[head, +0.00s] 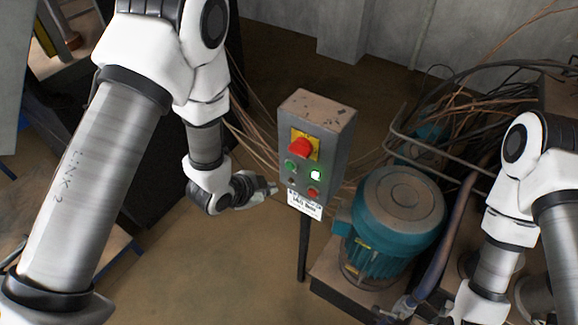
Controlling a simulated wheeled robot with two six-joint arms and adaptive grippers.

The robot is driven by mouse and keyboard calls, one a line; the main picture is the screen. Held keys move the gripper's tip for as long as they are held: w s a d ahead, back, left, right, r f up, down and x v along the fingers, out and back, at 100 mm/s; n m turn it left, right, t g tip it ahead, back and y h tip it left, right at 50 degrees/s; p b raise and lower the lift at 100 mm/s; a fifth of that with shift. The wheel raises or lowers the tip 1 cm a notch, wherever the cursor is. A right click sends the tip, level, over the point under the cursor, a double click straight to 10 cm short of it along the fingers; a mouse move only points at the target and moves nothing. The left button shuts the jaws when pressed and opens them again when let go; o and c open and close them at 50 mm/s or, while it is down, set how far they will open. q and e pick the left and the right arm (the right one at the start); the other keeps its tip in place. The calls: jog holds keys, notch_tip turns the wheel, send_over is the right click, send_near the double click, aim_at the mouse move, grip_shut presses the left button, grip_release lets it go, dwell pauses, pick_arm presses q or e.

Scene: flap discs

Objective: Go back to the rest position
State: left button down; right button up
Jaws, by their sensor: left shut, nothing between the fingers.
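My left gripper (268,188) is shut and empty. Its fingertips point right, close to the left lower edge of a grey control box (345,140) on a dark post; I cannot tell whether they touch it. The box has a red mushroom button (301,148) on a yellow plate, a green button (291,164), a lit pale-green lamp (315,175), a small dark knob and a red button (312,192). My right arm (512,205) comes in at the right edge and runs down out of the picture; its gripper is not visible.
A teal motor (398,215) stands on a dark base right of the post. Loose cables (470,110) and pipes crowd the back right. A dark cabinet (140,180) stands behind my left arm. Brown floor (225,270) is open below my left gripper.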

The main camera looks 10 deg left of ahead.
pick_arm(q)
jog(key=s+a+f+n+g+y+b, duration=0.2)
jog(key=s+a+f+n+g, duration=0.2)
jog(key=s+f, duration=1.05)
jog(key=s+a+f+n+g+y, duration=0.1)
jog(key=s+a+n+g, duration=0.3)
jog(key=s+n, duration=0.5)
jog(key=shift+s+a+f+y+b, duration=0.3)
jog(key=shift+s+a+f+y, duration=0.1)
jog(key=shift+s+f, duration=0.4)
jog(key=shift+a+r, duration=0.1)
